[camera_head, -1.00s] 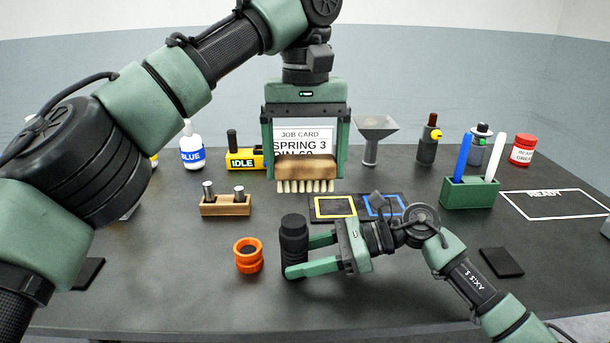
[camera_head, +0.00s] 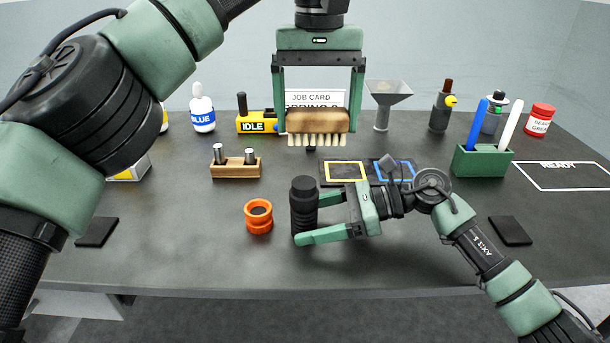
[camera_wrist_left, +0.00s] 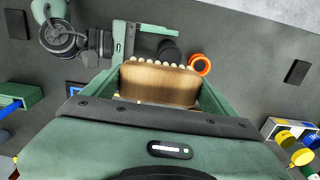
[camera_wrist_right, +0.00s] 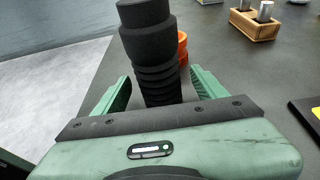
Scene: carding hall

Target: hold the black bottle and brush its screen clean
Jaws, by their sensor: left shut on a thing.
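The black bottle (camera_head: 304,205) stands upright on the dark table, with ribs around its lower part. It also shows in the right wrist view (camera_wrist_right: 147,45). My right gripper (camera_head: 309,220) is open low around it, one finger on each side, with gaps visible in the right wrist view. My left gripper (camera_head: 318,128) is shut on a wooden brush (camera_head: 320,119) with pale bristles pointing down. The brush is in the air, farther back than the bottle and apart from it. In the left wrist view the brush (camera_wrist_left: 160,85) partly covers the bottle (camera_wrist_left: 168,50). I cannot make out a screen on the bottle.
An orange ring-shaped part (camera_head: 258,216) stands just left of the bottle. A wooden block with metal pegs (camera_head: 236,170), yellow and blue framed mats, and a green holder (camera_head: 482,162) stand behind. Dark pads (camera_head: 97,232) lie at both sides. The table's front is clear.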

